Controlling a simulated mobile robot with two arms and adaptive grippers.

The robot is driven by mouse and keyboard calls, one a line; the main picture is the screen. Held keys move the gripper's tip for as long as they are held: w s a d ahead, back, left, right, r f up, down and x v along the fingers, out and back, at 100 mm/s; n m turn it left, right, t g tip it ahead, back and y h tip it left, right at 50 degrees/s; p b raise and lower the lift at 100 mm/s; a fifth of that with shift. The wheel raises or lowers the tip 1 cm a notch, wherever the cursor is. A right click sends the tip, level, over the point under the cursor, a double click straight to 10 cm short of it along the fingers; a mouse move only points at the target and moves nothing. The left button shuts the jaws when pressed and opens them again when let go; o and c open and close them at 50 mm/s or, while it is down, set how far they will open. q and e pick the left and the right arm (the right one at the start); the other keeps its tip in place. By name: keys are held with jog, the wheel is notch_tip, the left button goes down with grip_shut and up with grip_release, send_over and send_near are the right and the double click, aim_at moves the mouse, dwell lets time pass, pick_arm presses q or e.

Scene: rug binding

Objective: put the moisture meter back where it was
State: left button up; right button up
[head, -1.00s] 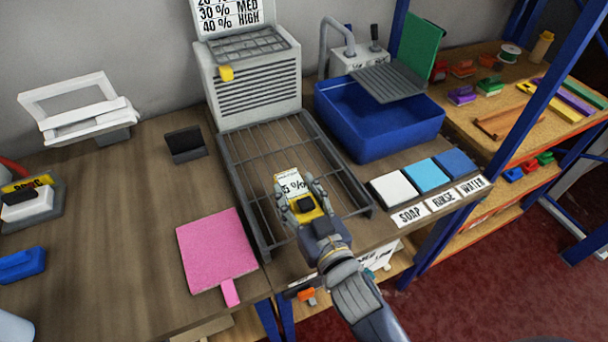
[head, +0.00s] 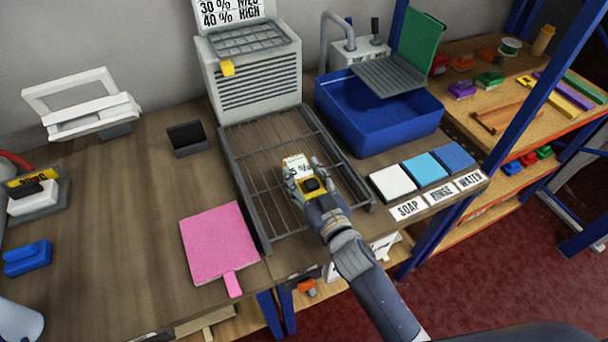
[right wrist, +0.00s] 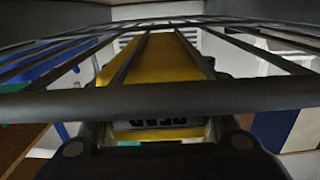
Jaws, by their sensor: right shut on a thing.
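The moisture meter (head: 300,167) is yellow with a white display face showing a "%" reading and a dark knob below it. My right gripper (head: 304,180) is shut on it, with fingers on both sides. It is over the front right part of the grey wire rack (head: 246,207). In the right wrist view the meter's yellow body (right wrist: 160,62) shows behind dark rack bars (right wrist: 130,103), very close to the camera. I cannot tell whether the meter touches the rack.
A small black open holder (head: 187,139) stands left of the rack. A pink pad (head: 218,244) lies front left. A grey vented unit (head: 255,80) stands behind the rack, a blue basin (head: 375,125) to its right. Soap, rinse and water pads (head: 425,174) line the right. Bare wood (head: 120,215) lies left.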

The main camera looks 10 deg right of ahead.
jog(key=shift+f, duration=0.1)
jog(key=o, duration=1.1)
jog(key=shift+o, duration=1)
pick_arm(q)
jog(key=shift+w, duration=0.25)
